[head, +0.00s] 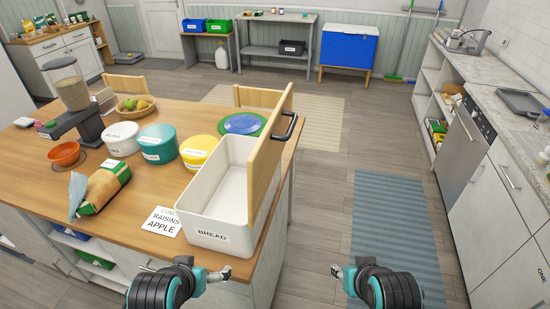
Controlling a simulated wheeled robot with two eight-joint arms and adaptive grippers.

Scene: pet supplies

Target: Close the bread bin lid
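The bread bin (218,200) is a white rectangular box labelled BREAD at the near right corner of the wooden island. Its wooden lid (270,155) stands upright along the bin's right long side, so the bin is open and its inside looks empty. A dark handle (288,127) sits on the lid's right face near its far end. My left gripper (226,273) is in front of and below the bin's near end, apart from it. My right gripper (336,271) is over the floor to the right of the island, apart from the lid. Both fingertips are too small to read clearly.
Left of the bin stand white (122,138), teal (158,143) and yellow (198,151) canisters, and a paper sign (163,221) lies beside it. A blue plate (241,124) is behind the bin. Floor with a blue striped rug (390,220) lies right of the island.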

